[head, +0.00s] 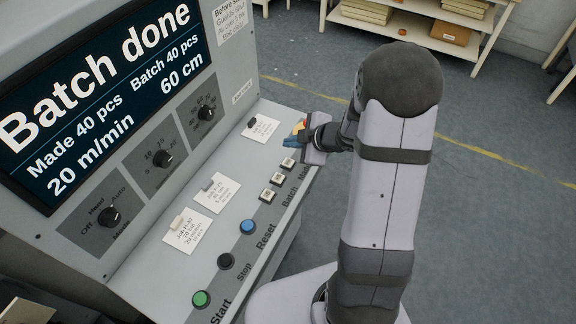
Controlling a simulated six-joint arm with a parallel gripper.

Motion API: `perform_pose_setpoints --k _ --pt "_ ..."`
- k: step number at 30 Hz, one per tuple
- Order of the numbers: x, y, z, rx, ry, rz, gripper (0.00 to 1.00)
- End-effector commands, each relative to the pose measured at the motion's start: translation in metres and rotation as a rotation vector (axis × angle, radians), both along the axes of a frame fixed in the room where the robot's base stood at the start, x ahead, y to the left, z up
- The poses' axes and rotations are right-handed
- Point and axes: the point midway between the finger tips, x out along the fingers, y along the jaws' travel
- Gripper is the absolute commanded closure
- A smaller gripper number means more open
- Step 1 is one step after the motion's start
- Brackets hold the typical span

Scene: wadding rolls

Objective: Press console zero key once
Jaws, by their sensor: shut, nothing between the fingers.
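The console (150,265) fills the left side, with a sloping desk of buttons under its screen. Several small pale keys stand in a row on the desk beside the words "Batch" and a partly hidden "Made": one (267,195), another (277,179) and a third (287,163). Their markings are too small to read, so I cannot tell which is the zero key.
Green Start (201,299), black Stop (225,261) and blue Reset (247,227) buttons lie nearer. Paper notes (188,229) lie on the desk. The screen (100,90) reads "Batch done", "Made 40 pcs". Shelves (420,25) stand behind; the floor at right is clear.

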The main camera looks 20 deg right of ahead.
Motion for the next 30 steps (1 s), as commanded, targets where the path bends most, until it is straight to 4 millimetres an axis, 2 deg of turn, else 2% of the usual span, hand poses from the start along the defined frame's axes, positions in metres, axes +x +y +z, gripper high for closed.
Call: perform_pose_setpoints --k 1,12,18,30 --pt "0.0 0.0 -0.013 0.0 0.0 0.0 1.0" --pt "0.0 0.0 -0.05 0.001 0.0 -0.001 1.0" --pt "0.0 0.0 -0.058 0.001 0.001 -0.001 1.0" --pt "0.0 0.0 -0.057 0.001 0.0 -0.001 1.0"
